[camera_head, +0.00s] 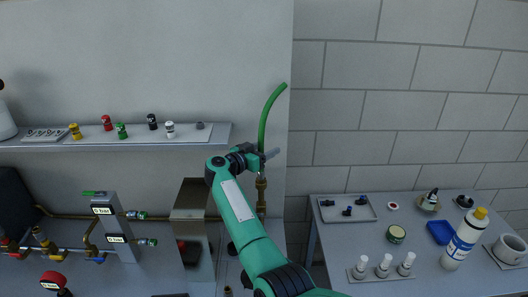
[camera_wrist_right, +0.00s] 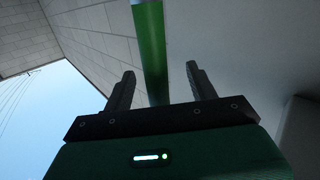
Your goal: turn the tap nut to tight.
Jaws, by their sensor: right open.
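A green hose (camera_head: 266,115) rises from behind my right gripper and curves up to the right. Below the gripper, a brass tap fitting (camera_head: 261,186) stands upright at the hose's lower end. The tap nut cannot be told apart with certainty; my gripper hides part of the joint. My right gripper (camera_head: 269,156) is at the hose's lower part, above the brass fitting. In the right wrist view my gripper (camera_wrist_right: 160,69) is open, with the green hose (camera_wrist_right: 152,50) showing between its two fingers. Contact cannot be told. My left gripper is not in view.
A wall shelf (camera_head: 195,133) with small coloured caps is at the left. Below it are a pipe panel with two displays (camera_head: 104,211) and a metal box (camera_head: 192,215). At right, a table (camera_head: 330,240) carries a tray (camera_head: 346,219), bottles and pots.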

